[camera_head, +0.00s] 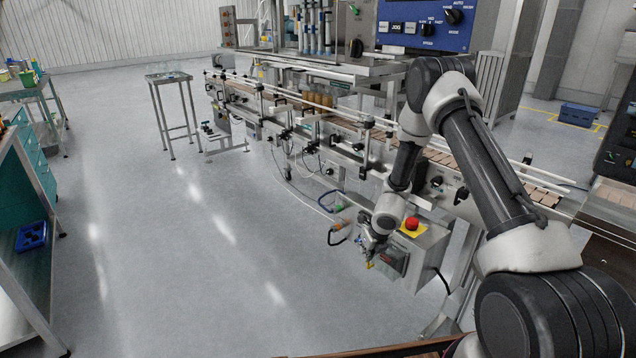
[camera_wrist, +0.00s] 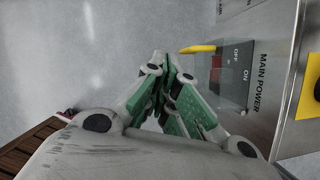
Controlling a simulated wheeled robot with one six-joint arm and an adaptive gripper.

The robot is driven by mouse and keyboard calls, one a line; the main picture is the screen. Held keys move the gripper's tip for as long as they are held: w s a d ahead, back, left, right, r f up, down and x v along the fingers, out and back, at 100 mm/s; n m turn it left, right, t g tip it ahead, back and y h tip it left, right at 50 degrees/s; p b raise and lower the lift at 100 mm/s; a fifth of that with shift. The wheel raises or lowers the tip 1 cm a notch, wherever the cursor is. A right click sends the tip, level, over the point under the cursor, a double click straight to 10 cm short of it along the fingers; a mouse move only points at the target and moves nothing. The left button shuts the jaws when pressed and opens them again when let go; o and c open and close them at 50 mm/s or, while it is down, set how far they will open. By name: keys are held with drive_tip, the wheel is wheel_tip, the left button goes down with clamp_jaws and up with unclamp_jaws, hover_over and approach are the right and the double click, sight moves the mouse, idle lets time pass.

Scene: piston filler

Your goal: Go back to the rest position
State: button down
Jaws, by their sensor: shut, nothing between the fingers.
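My gripper (camera_head: 368,259) hangs in front of the machine's control box (camera_head: 428,262), at its left side in the head view. In the wrist view my gripper (camera_wrist: 172,62) has its fingertips together with nothing between them. Right beside the fingers is the main power switch (camera_wrist: 228,80), marked OFF and ON, under a clear cover with a yellow piece above it. I cannot tell whether the fingers touch the cover. My arm reaches from the lower right of the head view across the front of the conveyor.
A red emergency button (camera_head: 411,224) sits on top of the control box. The conveyor (camera_head: 440,158) runs behind, carrying amber jars (camera_head: 318,100). A small metal table (camera_head: 168,77) stands at the back left. A workbench (camera_head: 22,240) is at far left. The grey floor between is clear.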

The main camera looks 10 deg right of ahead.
drive_tip(key=s+a+r+n+g+y, duration=0.1)
drive_tip(key=s+a+r+n+y, duration=0.25)
drive_tip(key=s+n, duration=0.45)
drive_tip(key=s+r+n+g+y, duration=0.1)
drive_tip(key=s+r+n, duration=0.3)
drive_tip(key=r+n, duration=0.25)
drive_tip(key=s+r+n+g+y, duration=0.1)
drive_tip(key=s+r+n+g, duration=0.15)
drive_tip(key=r+n, duration=0.45)
drive_tip(key=s+d+r+n+t+h, duration=0.1)
drive_tip(key=s+d+r+n+h, duration=0.1)
drive_tip(key=s+d+r+n, duration=0.2)
drive_tip(key=s+d+r+n+t+h, duration=0.2)
drive_tip(key=s+r, duration=0.8)
drive_tip(key=r, duration=0.6)
drive_tip(key=s+d+r+n+t+h, duration=0.1)
drive_tip(key=s+d+r+n+h, duration=0.1)
drive_tip(key=s+d+r+n, duration=0.3)
drive_tip(key=s+d+r, duration=0.1)
drive_tip(key=s+r, duration=0.2)
drive_tip(key=r, duration=0.2)
drive_tip(key=shift+d+r+n+t, duration=0.15)
drive_tip(key=shift+d+n+t, duration=0.2)
drive_tip(key=shift+d, duration=0.05)
drive_tip(key=shift+h, duration=0.25)
